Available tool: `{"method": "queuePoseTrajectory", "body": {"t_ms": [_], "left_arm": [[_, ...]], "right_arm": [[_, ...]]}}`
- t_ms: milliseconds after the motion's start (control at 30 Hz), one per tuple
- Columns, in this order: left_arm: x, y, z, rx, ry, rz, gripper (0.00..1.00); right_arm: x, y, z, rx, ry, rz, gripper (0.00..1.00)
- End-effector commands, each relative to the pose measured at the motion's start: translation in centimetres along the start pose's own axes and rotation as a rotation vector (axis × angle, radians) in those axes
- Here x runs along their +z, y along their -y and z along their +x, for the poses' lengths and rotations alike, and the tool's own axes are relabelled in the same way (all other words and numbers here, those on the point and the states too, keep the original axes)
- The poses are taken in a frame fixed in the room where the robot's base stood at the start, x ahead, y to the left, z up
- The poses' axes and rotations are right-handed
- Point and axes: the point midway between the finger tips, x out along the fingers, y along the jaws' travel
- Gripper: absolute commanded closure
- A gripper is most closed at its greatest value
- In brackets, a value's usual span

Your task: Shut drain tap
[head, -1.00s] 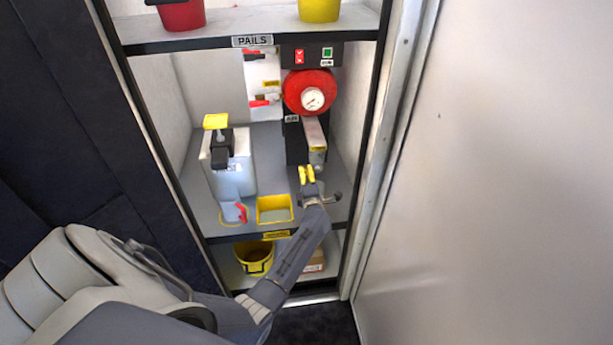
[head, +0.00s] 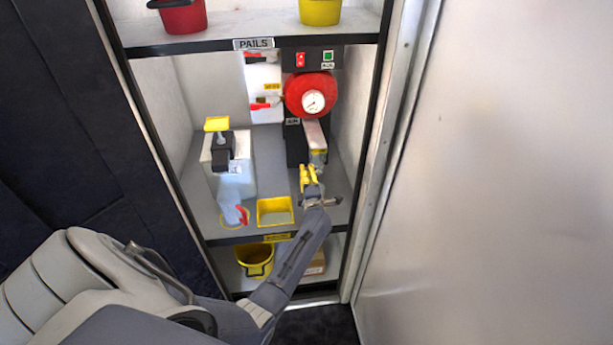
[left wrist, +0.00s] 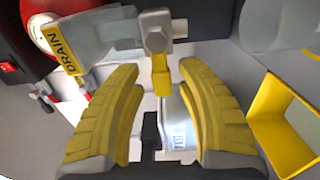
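The drain tap (left wrist: 157,40) is a grey metal fitting with a short yellow lever (left wrist: 161,75) pointing down in the left wrist view. A yellow DRAIN label (left wrist: 67,50) is on the grey part beside it. In the head view the tap area (head: 318,158) is under the red round unit, just above my left gripper (head: 309,172). In the left wrist view my left gripper (left wrist: 160,72) is open, with one yellow finger on each side of the lever and visible gaps. Contact is not seen. My right gripper is not in view.
The red unit with a gauge (head: 311,95) is above. A cabinet post (head: 384,140) stands close on the right.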

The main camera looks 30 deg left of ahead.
Motion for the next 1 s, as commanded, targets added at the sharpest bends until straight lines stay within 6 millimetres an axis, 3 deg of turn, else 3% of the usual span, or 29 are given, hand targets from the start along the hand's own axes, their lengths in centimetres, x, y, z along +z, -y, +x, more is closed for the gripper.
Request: {"method": "queuePoseTrajectory", "body": {"t_ms": [367, 1000], "left_arm": [[0.1, 0.1, -0.6, -0.002, 0.001, -0.001, 0.58], [0.0, 0.1, -10.2, -0.002, 0.001, -0.001, 0.58]], "right_arm": [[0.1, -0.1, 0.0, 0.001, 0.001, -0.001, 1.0], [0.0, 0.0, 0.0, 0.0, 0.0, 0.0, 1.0]]}}
